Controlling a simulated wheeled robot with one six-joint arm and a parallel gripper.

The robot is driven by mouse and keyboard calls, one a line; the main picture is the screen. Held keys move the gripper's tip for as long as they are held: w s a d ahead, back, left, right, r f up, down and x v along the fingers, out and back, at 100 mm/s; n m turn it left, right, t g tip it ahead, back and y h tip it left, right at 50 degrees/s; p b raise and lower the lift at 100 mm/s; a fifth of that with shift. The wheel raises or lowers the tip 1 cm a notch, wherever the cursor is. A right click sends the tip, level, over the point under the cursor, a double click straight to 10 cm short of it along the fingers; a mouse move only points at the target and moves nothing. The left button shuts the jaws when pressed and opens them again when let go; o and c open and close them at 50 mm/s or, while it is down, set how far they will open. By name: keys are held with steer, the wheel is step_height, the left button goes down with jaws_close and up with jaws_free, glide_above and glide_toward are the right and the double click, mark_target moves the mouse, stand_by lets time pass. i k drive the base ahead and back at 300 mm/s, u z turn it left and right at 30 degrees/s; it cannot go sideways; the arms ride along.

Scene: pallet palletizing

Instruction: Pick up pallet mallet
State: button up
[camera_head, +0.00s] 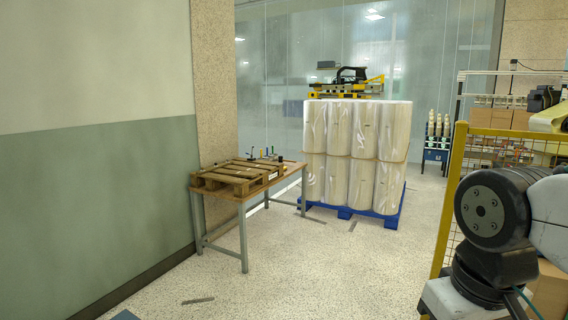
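A wooden workbench (288,184) with grey metal legs stands against the wall, left of the middle. A wooden pallet (237,177) lies flat on it. Several small upright objects in dark, blue and green show at the bench's far end, behind the pallet. They are too small for me to tell whether one is the pallet mallet. My gripper is outside the picture; only a dark joint and white links of my arm show at the lower right.
A blue pallet (345,211) bearing tall wrapped rolls (357,155) stands behind the bench. A yellow-framed mesh fence (451,195) and shelving are on the right. Strips (198,301) lie on the speckled floor. The floor between bench and fence is mostly clear.

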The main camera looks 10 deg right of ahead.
mark_target(282, 160)
steer(key=z, duration=0.6)
steer(key=i, duration=8.05)
steer(key=u, duration=1.3)
